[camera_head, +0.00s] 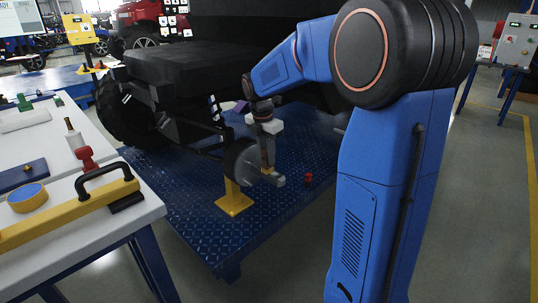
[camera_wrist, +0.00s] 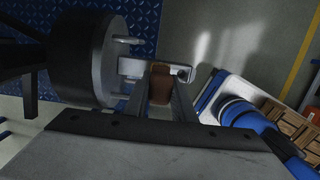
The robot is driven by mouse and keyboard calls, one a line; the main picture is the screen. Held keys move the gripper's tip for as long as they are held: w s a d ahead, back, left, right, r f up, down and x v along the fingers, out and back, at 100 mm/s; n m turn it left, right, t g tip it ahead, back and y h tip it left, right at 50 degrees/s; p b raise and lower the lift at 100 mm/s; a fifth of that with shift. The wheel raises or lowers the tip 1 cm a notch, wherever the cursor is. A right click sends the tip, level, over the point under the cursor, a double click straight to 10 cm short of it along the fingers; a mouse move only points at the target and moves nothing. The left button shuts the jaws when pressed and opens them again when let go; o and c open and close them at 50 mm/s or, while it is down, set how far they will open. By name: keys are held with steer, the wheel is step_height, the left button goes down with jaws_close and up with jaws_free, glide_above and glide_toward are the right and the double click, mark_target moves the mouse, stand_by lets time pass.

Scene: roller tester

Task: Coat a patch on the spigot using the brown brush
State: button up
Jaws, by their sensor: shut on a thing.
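In the wrist view the brown brush (camera_wrist: 160,84) sits between my two fingers (camera_wrist: 162,98). The spigot, a pale grey stub (camera_head: 276,180), sticks out of the round dark hub (camera_head: 240,160). In the wrist view the spigot (camera_wrist: 133,68) runs from the hub face (camera_wrist: 90,60) to the right, behind the brush. The brush end is at the spigot; whether it touches, and any coating, I cannot tell.
A yellow stand (camera_head: 233,201) is under the hub on the blue tread-plate platform (camera_head: 190,215). A small red item (camera_head: 308,178) is to the right of the spigot. A white bench (camera_head: 95,240) with tools is at left. The dark vehicle (camera_head: 180,65) is behind.

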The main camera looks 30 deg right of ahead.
steer(key=shift+s+a, duration=0.15)
steer(key=shift+a, duration=0.3)
steer(key=shift+r, duration=3.05)
